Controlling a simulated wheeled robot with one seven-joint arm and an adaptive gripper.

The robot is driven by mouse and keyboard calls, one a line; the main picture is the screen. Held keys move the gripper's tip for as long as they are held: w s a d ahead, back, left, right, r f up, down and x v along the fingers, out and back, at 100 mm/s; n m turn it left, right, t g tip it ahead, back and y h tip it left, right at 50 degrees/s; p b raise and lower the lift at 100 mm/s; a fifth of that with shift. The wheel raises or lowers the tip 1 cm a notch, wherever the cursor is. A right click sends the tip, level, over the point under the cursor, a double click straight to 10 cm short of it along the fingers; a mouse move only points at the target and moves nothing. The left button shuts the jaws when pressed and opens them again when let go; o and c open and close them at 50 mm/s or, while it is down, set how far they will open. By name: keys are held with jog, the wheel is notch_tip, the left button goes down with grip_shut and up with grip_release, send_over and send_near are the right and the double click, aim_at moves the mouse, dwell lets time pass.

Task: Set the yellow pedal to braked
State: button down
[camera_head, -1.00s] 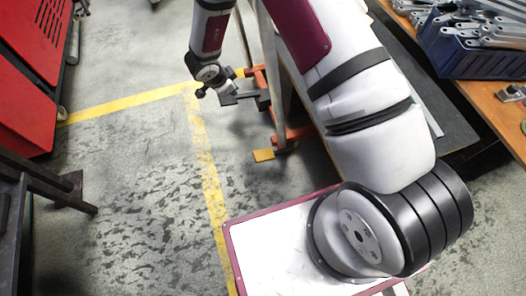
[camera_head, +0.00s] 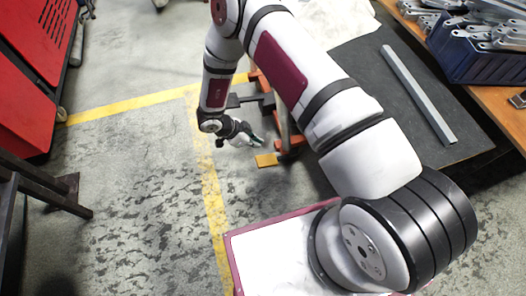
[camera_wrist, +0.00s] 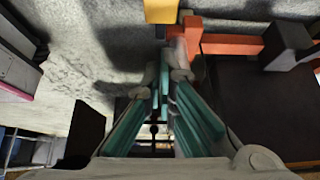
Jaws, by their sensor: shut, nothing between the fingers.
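The yellow pedal (camera_head: 266,160) is a small flat plate low on the orange frame, beside its upright. It also shows at the top edge of the wrist view (camera_wrist: 161,11). My gripper (camera_head: 257,141) is shut and empty, with its fingertips just above and slightly left of the pedal in the head view. In the wrist view my gripper (camera_wrist: 171,55) has its teal-padded fingers together, pointing toward the pedal with a small gap in the picture. I cannot tell whether they touch it.
The orange frame (camera_head: 291,143) stands at the workbench edge; an orange bar (camera_wrist: 230,44) crosses near my fingertips. A grey metal strip (camera_head: 418,95) lies on a dark mat. A blue crate (camera_head: 480,58) holds brackets. The floor (camera_head: 150,170) to the left is open.

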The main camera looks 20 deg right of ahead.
jog(key=b, duration=0.4)
send_over(267, 160)
notch_tip(267, 160, down, 8)
jog(key=shift+d+r, duration=0.1)
notch_tip(267, 160, down, 3)
jog(key=shift+f+b, duration=0.15)
jog(key=shift+b, duration=0.7)
jog(key=shift+a+f, duration=0.25)
jog(key=shift+f, duration=0.2)
